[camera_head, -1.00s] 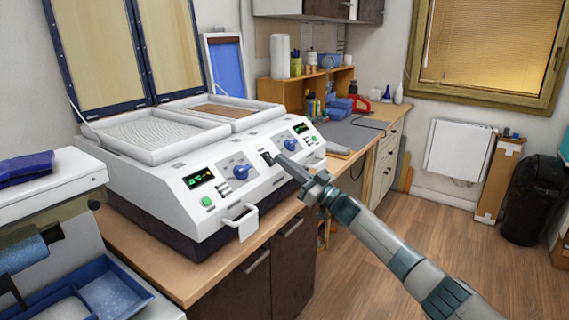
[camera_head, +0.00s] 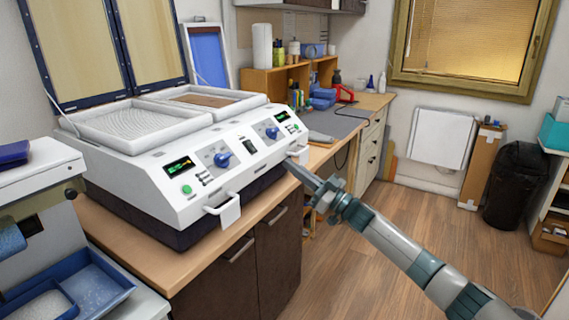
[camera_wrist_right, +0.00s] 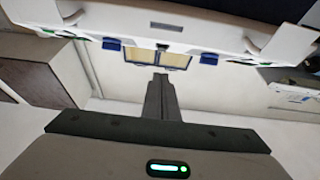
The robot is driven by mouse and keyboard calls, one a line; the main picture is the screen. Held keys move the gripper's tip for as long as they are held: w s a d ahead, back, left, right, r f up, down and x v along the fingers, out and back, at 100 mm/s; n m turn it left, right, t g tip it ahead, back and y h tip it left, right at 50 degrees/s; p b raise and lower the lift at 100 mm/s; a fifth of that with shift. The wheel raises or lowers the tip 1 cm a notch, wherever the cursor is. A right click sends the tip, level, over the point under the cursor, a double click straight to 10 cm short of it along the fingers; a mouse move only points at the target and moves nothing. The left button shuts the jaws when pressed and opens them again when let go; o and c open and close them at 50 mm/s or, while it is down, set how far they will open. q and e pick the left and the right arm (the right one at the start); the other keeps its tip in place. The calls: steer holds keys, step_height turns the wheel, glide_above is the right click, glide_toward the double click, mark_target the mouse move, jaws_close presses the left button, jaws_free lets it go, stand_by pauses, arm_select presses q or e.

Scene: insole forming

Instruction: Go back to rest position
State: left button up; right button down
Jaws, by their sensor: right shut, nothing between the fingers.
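The white forming machine (camera_head: 150,188) stands on the wooden counter with both framed lids raised. Its front panel has two blue knobs, green displays and a dark middle switch. My right gripper (camera_head: 291,165) is shut and empty, pointing at the machine's right front edge, close to the right white handle (camera_head: 301,154). Whether it touches is not clear. In the right wrist view, the closed fingers (camera_wrist_right: 159,80) point toward the machine's white front (camera_wrist_right: 180,22), with nothing between them. My left gripper is not in view.
The wooden counter (camera_head: 133,247) runs under the machine. A white device with a blue tray (camera_head: 98,290) stands at the left. A grey mat (camera_head: 335,124) lies on the far bench. A black bin (camera_head: 515,190) stands at the right. The wooden floor is open around my right arm.

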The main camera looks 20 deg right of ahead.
steer(key=shift+s+d+f, duration=0.25)
steer(key=shift+s+f, duration=0.1)
steer(key=shift+f, duration=0.1)
stand_by(0.3)
steer(key=s+a+f+m+g+h, duration=0.1)
steer(key=s+a+f+m+h, duration=0.2)
steer(key=f, duration=1.6)
steer(key=s+f+m+g+h, duration=0.15)
steer(key=s+f+h, duration=0.45)
steer(key=f, duration=1.4)
steer(key=s+a+f+m+g+h, duration=0.1)
steer(key=s+a+f+g, duration=0.15)
steer(key=s+f, duration=1)
steer(key=s+a+f+g+h, duration=0.2)
steer(key=s+a+f, duration=0.1)
steer(key=s+f, duration=0.95)
steer(key=s+a+f+g, duration=0.2)
steer(key=s+f, duration=0.4)
steer(key=s, duration=0.4)
steer(key=s+a+f+g, duration=0.2)
steer(key=s+f, duration=0.4)
steer(key=s, duration=0.5)
steer(key=shift+s+a+g, duration=0.3)
steer(key=shift+a, duration=0.5)
steer(key=shift+f+n, duration=0.1)
steer(key=shift+n, duration=0.15)
